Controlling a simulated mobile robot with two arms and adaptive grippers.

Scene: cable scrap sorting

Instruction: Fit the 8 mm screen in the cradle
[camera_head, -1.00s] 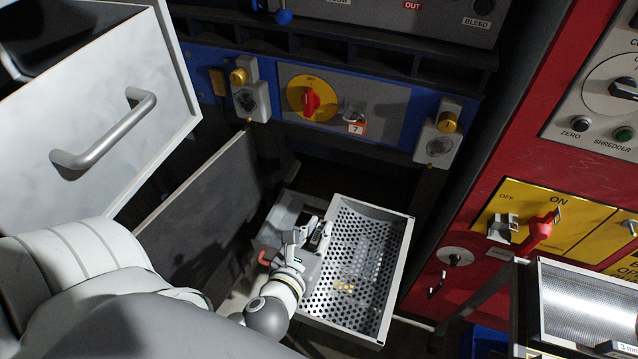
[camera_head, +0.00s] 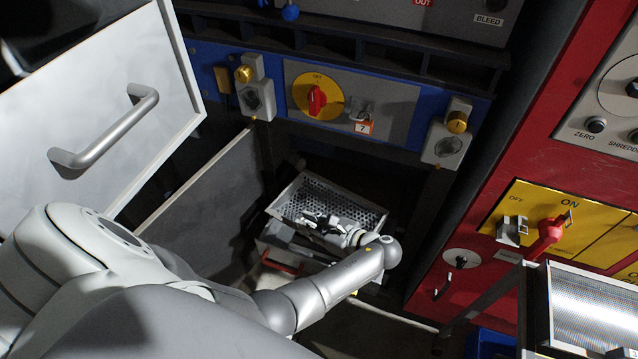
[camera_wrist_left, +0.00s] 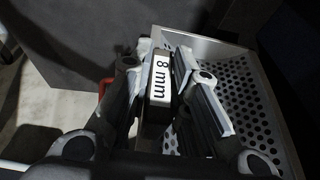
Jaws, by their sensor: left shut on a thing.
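The 8 mm screen (camera_head: 325,193) is a grey curved tray with round perforations, low in the dark bay at the centre of the head view. Its "8 mm" label (camera_wrist_left: 161,78) faces me in the left wrist view, where its perforated sheet (camera_wrist_left: 245,90) shows on the right. My left gripper (camera_head: 318,222) is shut on the label end of the screen. A grey box-like part with a red handle (camera_head: 280,267) is just below the screen in the head view and may be the cradle. I cannot tell whether the screen touches it. My right gripper is out of view.
A large white door with a bar handle (camera_head: 105,130) stands at the left. A dark panel (camera_head: 205,190) flanks the bay. A red cabinet (camera_head: 480,215) with a yellow switch panel stands to the right. Another fine-mesh screen (camera_head: 592,300) is at lower right.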

